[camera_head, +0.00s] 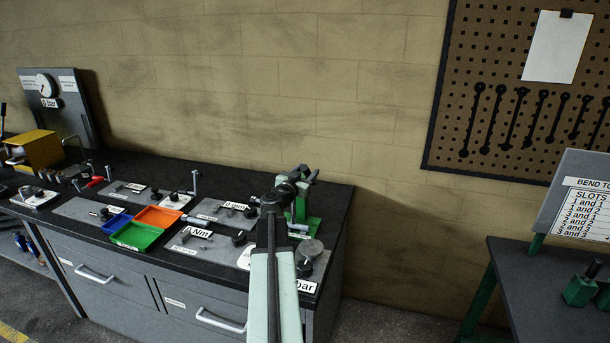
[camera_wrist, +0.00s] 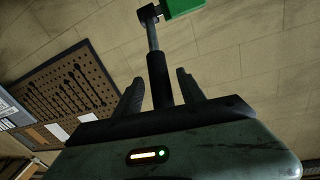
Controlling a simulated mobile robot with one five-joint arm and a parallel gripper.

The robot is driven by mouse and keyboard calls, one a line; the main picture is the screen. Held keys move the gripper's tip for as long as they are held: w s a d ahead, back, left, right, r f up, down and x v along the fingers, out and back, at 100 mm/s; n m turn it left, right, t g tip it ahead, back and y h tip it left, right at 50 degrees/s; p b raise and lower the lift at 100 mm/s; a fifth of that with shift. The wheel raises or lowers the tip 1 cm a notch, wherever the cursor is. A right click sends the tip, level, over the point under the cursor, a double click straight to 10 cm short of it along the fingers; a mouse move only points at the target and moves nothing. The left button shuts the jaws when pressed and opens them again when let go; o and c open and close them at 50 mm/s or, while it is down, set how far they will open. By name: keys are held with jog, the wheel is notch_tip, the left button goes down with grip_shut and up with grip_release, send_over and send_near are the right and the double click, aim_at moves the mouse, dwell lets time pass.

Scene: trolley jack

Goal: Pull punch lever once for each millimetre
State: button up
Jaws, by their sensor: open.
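The punch lever (camera_wrist: 158,75) shows in the wrist view, with a black grip, a grey shaft and a dark joint at its far end by a green block (camera_wrist: 183,8). My gripper (camera_wrist: 160,90) is open, with one finger on each side of the black grip and gaps showing on both sides. In the head view, my arm reaches to the bench's right end, where the green punch body (camera_head: 313,226) stands. My gripper and wrist cover much of the punch and its lever there.
The dark workbench (camera_head: 135,178) holds gauge plates, an orange tray (camera_head: 157,217), a green tray (camera_head: 137,236) and a blue tray (camera_head: 115,223). A pegboard (camera_head: 480,60) hangs on the wall. A second table (camera_head: 540,290) with a sign stands at the right, across a gap.

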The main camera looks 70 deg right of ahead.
grip_shut()
dwell(1.2)
